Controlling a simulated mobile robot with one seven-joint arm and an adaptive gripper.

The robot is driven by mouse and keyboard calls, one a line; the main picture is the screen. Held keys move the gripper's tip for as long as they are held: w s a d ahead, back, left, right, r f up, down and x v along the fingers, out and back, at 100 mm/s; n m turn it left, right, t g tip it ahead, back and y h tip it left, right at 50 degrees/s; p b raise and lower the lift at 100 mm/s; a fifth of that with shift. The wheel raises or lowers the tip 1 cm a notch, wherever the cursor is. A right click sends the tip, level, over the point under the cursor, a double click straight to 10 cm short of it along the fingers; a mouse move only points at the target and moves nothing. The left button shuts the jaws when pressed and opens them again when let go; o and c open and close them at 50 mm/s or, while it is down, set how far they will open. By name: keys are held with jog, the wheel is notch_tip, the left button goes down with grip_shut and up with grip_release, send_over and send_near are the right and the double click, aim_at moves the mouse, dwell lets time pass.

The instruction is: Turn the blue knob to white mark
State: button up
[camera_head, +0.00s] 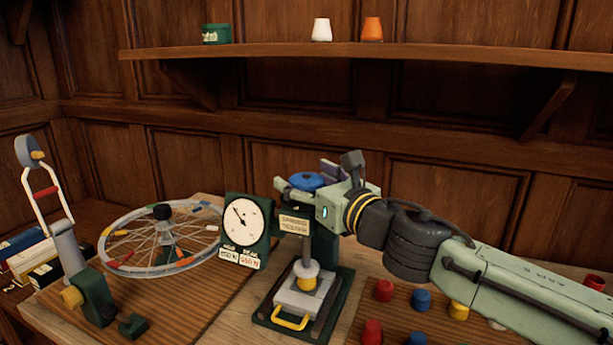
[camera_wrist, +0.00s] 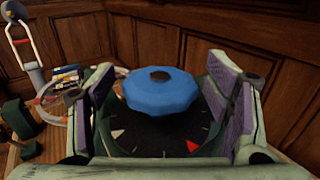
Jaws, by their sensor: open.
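The blue knob (camera_head: 307,180) is a faceted disc on top of the green press-like device (camera_head: 322,245). In the wrist view the knob (camera_wrist: 160,92) has a dark round centre and sits above a black dial (camera_wrist: 155,140). A white mark (camera_wrist: 118,133) lies on the dial at the near left, and a red mark (camera_wrist: 192,146) at the near right. No pointer on the knob can be made out. My gripper (camera_head: 305,181) is open, with one purple-padded finger on each side of the knob. Gaps show between both pads and the knob in the wrist view.
A round gauge (camera_head: 242,228) stands left of the knob, and a spoked wheel (camera_head: 165,238) farther left. Coloured pegs (camera_head: 421,299) sit on a board under my arm. A wall shelf (camera_head: 360,53) with small cups runs above.

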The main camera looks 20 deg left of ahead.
jog(key=shift+c, duration=0.4)
jog(key=c, duration=1.1)
